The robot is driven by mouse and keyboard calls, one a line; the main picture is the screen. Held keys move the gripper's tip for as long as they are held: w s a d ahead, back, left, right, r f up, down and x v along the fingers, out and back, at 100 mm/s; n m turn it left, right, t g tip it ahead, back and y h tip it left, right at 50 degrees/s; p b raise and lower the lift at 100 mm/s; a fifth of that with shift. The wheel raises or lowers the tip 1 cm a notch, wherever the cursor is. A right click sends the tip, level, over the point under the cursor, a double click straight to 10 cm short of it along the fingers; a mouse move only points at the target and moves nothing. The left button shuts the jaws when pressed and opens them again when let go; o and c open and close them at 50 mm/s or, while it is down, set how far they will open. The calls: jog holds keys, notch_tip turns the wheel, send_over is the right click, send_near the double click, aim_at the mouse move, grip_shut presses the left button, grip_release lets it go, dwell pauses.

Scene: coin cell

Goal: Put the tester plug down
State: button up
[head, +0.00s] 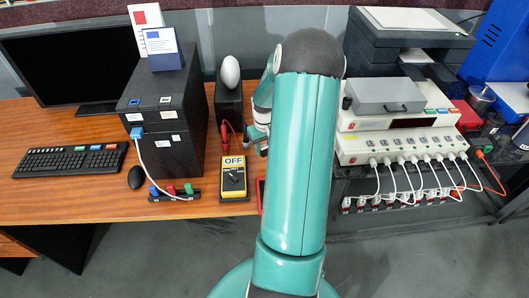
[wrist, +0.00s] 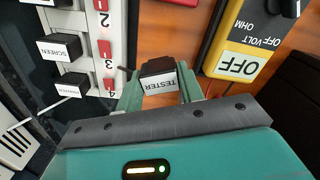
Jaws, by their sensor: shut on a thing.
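In the wrist view the tester plug (wrist: 158,84), a small black block with a white TESTER label, sits between the two green fingers of my gripper (wrist: 160,88). My gripper is shut on it. Wooden table top shows beyond the plug, with a grey strip to the left and the yellow meter to the right. How high the plug is above the surface I cannot tell. In the head view my teal arm hides the plug and most of my gripper.
The grey strip (wrist: 88,45) has red switches numbered 2, 3 and 4 and a plug labelled SCREEN (wrist: 60,47). The yellow meter (head: 234,180) reads OFF. Right of my arm is a white unit (head: 390,147) with several white cables.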

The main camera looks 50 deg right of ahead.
aim_at(265, 154)
jog(key=shift+w+d+f, duration=0.1)
jog(key=shift+f, duration=1.6)
jog(key=shift+f, duration=0.6)
jog(key=o, duration=1.3)
notch_tip(265, 154, up, 13)
jog(key=shift+f, duration=0.1)
jog(key=shift+r, duration=0.3)
